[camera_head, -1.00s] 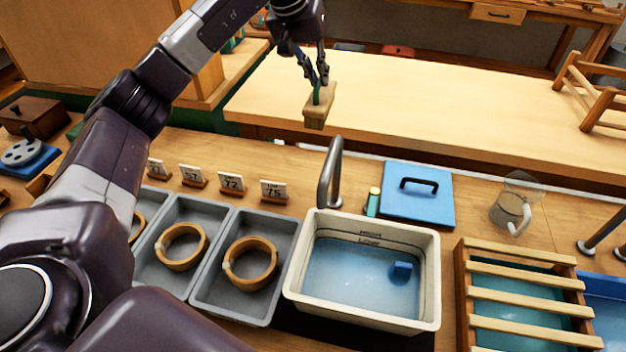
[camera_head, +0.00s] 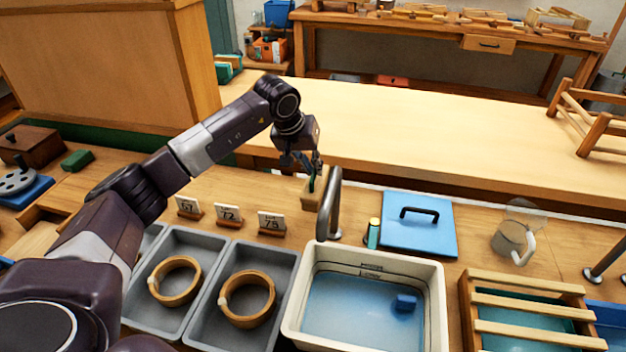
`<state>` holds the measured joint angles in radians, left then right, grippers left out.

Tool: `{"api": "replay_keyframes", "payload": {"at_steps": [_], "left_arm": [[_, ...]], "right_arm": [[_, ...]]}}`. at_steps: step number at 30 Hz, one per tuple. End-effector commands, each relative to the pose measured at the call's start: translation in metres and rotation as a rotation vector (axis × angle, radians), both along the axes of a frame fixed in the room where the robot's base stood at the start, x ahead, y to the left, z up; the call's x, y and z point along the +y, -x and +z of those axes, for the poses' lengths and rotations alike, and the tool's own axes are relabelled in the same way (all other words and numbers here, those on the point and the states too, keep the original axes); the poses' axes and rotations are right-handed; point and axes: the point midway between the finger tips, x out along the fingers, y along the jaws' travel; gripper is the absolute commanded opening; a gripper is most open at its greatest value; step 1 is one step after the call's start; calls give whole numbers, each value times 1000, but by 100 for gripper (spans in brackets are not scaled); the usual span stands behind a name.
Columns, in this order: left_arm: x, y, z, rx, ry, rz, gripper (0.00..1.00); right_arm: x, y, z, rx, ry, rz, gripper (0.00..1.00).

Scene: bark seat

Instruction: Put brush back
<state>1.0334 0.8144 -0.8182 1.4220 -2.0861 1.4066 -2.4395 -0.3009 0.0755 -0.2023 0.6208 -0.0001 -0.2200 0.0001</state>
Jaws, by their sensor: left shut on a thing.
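My left gripper (camera_head: 313,174) is shut on the brush (camera_head: 311,194), a pale wooden block with a dark green part between the fingers. The brush is upright, low over or on the wooden counter, just left of the grey metal tap (camera_head: 329,205) and behind the number cards. The tap hides part of its right side. I cannot tell whether its underside touches the counter. My right gripper is not in view.
A white water basin (camera_head: 437,290) stands in front of the tap. Grey trays with wooden rings (camera_head: 247,299) are left of it, behind them number cards (camera_head: 272,223). A blue lid (camera_head: 419,235), a green bottle (camera_head: 374,233), a glass jug (camera_head: 512,235) and a slatted rack (camera_head: 520,283) are at right.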

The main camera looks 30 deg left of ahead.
Motion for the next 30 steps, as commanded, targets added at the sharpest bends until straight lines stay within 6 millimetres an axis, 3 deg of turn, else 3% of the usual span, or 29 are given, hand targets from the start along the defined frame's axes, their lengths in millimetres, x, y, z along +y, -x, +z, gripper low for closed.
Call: {"api": "replay_keyframes", "payload": {"at_steps": [5, 12, 23, 24, 28, 30], "left_arm": [[0, 0, -12, 0, 0, 0, 0], [0, 0, -45, 1, -1, -1, 0], [0, 0, -51, -1, -2, 0, 0], [0, 0, -50, 0, -1, -1, 13], [0, 0, -50, 0, -1, -1, 27], [0, 0, -50, 0, -1, -1, 27]], "right_arm": [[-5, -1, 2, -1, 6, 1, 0], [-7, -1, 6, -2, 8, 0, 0], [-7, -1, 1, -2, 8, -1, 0], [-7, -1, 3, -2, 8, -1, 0], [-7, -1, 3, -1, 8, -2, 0], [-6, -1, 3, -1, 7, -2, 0]]}}
